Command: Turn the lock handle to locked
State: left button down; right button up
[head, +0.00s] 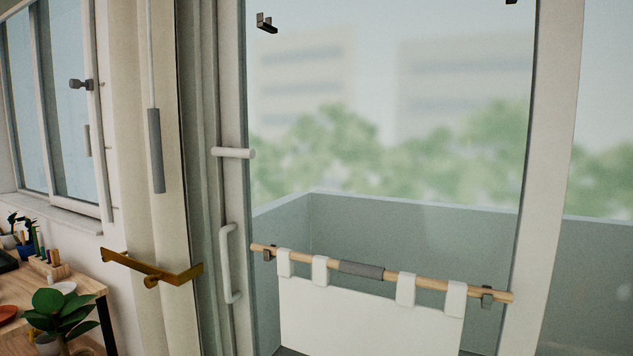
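Neither of my grippers is in view, and nothing touches the lever.
A wooden rod (428,283) with a grey middle sleeve and white cloth (370,315) hangs on brackets across the glass. A brass holdback (150,270) juts out by the curtain (146,215). A wooden table (85,285) with plants stands lower left.

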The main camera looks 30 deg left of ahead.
aim_at(224, 152)
jog(key=k+u, duration=0.15)
jog(key=u, duration=0.3)
jog(key=k+j+u, duration=0.15)
jog(key=u, duration=0.25)
jog(key=k+j+u, duration=0.1)
jog(key=u, duration=0.35)
jog(key=i+z, duration=0.3)
jog(key=i, duration=0.2)
jog(key=i+z, duration=0.3)
jog(key=i, duration=0.2)
jog(key=i+j+z, duration=0.25)
jog(key=i, duration=0.2)
